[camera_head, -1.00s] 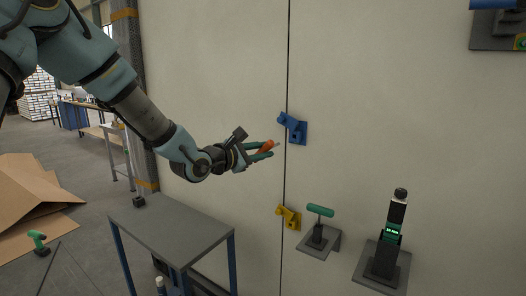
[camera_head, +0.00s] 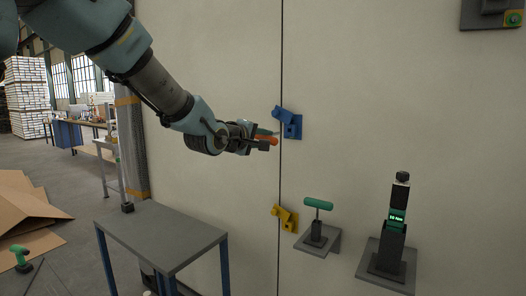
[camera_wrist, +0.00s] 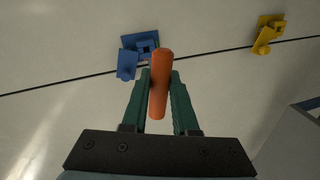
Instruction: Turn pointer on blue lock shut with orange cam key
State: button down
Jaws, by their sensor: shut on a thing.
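The orange cam key (camera_wrist: 160,85) is held between the green fingers of my gripper (camera_wrist: 160,95) in the wrist view. In the head view my gripper (camera_head: 267,140) is just left of the blue lock, and the key (camera_head: 271,140) shows as a small orange bit there. The blue lock (camera_head: 291,126) is fixed on the pale wall at the dark vertical seam. In the wrist view the blue lock (camera_wrist: 128,64) lies beyond the key tip, slightly left of it. A gap or contact between key and lock cannot be told. The lock's pointer is too small to make out.
A yellow lock (camera_head: 285,218) sits lower on the same seam. A green-handled tool (camera_head: 318,205) and a dark device with a green display (camera_head: 397,217) stand on wall brackets at right. A grey table (camera_head: 160,236) stands below my arm. Cardboard (camera_head: 30,215) lies at left.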

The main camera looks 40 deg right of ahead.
jog(key=m+b, duration=0.1)
jog(key=b, duration=0.1)
jog(key=d+m+t+b, duration=0.1)
jog(key=m+b, duration=0.1)
jog(key=b, duration=0.1)
jog(key=shift+w+f+b, duration=0.1)
jog(key=shift+f+b, duration=0.25)
jog(key=shift+w+d+r+m+t+b, duration=0.1)
jog(key=shift+w+d+m+b, duration=0.15)
jog(key=shift+d+m+b, duration=0.45)
jog(key=shift+w+d+m+t+b, duration=0.1)
jog(key=shift+w+d+m+b, duration=0.25)
jog(key=shift+d+b, duration=0.65)
jog(key=shift+w+d+r+m+t+b, duration=0.1)
jog(key=shift+w+d+m+b, duration=0.05)
jog(key=shift+d+m+b, duration=0.7)
jog(key=shift+x, duration=1.3)
dwell(1.1)
jog(key=shift+s+r+n, duration=0.15)
jog(key=shift+n, duration=0.25)
